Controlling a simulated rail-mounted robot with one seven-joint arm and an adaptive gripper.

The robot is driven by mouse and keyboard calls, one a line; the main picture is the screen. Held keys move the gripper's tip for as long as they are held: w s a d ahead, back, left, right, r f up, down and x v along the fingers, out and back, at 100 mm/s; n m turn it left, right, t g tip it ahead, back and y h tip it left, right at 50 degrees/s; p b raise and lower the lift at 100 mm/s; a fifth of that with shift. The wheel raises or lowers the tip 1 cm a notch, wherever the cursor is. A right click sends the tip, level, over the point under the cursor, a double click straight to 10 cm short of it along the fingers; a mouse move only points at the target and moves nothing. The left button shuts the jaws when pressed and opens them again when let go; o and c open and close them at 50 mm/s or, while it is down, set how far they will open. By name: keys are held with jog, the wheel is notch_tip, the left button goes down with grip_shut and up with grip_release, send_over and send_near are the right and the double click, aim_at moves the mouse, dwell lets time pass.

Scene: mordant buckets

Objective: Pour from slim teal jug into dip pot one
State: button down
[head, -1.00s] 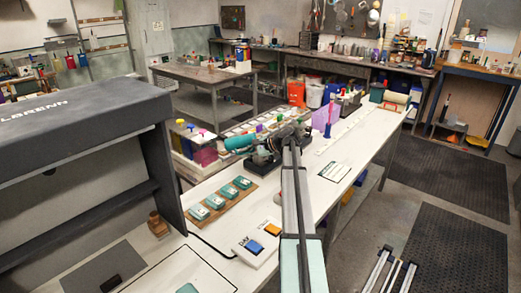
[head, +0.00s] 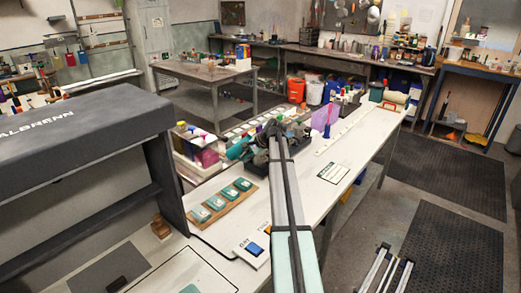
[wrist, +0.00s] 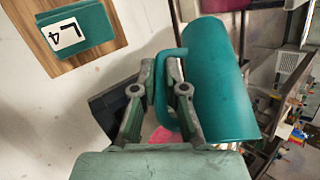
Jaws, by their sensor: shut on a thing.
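The slim teal jug (head: 236,151) is held by its handle at my gripper (head: 262,146), above the long white bench. In the wrist view my gripper (wrist: 160,82) is shut on the jug's teal handle, and the jug's smooth body (wrist: 222,85) lies to the right of the fingers. In the head view the jug is tipped well over, one end toward the lower left. Its mouth and contents cannot be made out. Coloured pots (head: 203,153), pink and purple, stand just left of the jug. I cannot tell which vessel is dip pot one.
A wooden board (head: 222,205) with several teal labelled blocks lies nearer on the bench. A dark hooded frame (head: 85,135) stands at the left. A switch box with a blue button (head: 254,249) is beside my arm. A purple panel (head: 324,117) stands farther right.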

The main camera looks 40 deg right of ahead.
jog(key=shift+d+f+g+h+p, duration=0.1)
jog(key=shift+f+g+h+p, duration=0.25)
jog(key=shift+g+h+p, duration=0.55)
jog(key=shift+w+a+r+g+h+p, duration=0.15)
jog(key=shift+a+r+g+h+p, duration=0.15)
jog(key=shift+h, duration=0.2)
jog(key=shift+w+a+r+g+h+p, duration=0.1)
jog(key=shift+a+g+h+p, duration=0.1)
jog(key=shift+g+h, duration=0.25)
jog(key=shift+w+a+r+g+h, duration=0.2)
jog(key=shift+g+h, duration=0.25)
jog(key=shift+h, duration=0.15)
jog(key=shift+w+a+r+g+h, duration=0.1)
jog(key=shift+w+a+g+h, duration=0.1)
jog(key=shift+g+h, duration=0.3)
jog(key=shift+w+a+r+g+h+p, duration=0.15)
jog(key=shift+r+g+h+p, duration=0.2)
jog(key=shift+r+h, duration=0.35)
jog(key=shift+w+a+r+g+h+p, duration=0.1)
jog(key=shift+r+g+h+p, duration=0.2)
jog(key=shift+r, duration=0.65)
notch_tip(320, 180, up, 6)
jog(key=p, duration=0.1)
